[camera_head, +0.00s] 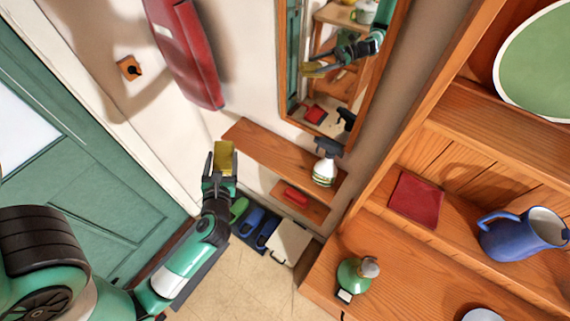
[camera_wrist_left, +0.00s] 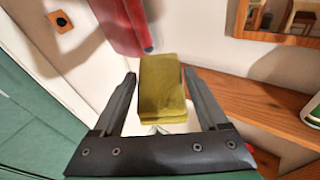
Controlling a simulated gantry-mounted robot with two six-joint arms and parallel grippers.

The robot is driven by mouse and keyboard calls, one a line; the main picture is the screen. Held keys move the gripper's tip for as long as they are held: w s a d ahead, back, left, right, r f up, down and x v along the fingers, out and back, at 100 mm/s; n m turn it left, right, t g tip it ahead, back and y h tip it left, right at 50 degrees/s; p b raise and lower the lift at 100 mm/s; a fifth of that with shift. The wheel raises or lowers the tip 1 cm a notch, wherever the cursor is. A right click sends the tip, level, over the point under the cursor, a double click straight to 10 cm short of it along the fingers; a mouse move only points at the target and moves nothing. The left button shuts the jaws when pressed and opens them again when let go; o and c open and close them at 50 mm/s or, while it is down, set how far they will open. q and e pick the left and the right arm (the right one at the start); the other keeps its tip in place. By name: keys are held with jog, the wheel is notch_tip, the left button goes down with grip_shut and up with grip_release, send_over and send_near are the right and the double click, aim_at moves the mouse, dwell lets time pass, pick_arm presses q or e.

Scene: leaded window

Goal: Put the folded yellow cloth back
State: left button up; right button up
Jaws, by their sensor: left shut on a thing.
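The folded yellow cloth (camera_head: 224,160) is held between the fingers of my left gripper (camera_head: 222,163), in front of the pale wall. In the left wrist view the cloth (camera_wrist_left: 161,88) stands up between the two fingers as a thick olive-yellow folded block. My left gripper is shut on it, to the left of the upper wooden wall shelf (camera_head: 265,150). The cloth appears clear of the shelf. My right gripper is not in view.
A spray bottle (camera_head: 325,165) stands at the shelf's right end, below a wood-framed mirror (camera_head: 335,85) that reflects my arm. A red item (camera_head: 292,196) sits on a lower shelf. A red hanging (camera_head: 185,50) is up left. A wooden dresser (camera_head: 440,255) fills the right, with a blue jug (camera_head: 515,240).

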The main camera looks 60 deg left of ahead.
pick_arm(q)
jog(key=w+d+f+m+t+h+b, duration=0.2)
jog(key=w+d+f+h, duration=0.2)
jog(key=d+f, duration=0.35)
jog(key=shift+h, duration=0.3)
jog(key=w+a+f, duration=0.1)
jog(key=w+a, duration=0.2)
jog(key=w, duration=0.2)
jog(key=w+a+f+b, duration=0.1)
jog(key=w+a, duration=0.2)
jog(key=w, duration=0.3)
jog(key=w+a+f+b, duration=0.1)
jog(key=w+a, duration=0.3)
jog(key=w, duration=0.2)
jog(key=shift+f, duration=0.2)
notch_tip(320, 180, down, 4)
jog(key=shift+f+b, duration=0.1)
jog(key=shift+b, duration=1)
jog(key=shift+w, duration=0.1)
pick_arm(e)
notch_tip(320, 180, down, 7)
pick_arm(q)
jog(key=o, duration=1.2)
jog(key=shift+o, duration=0.2)
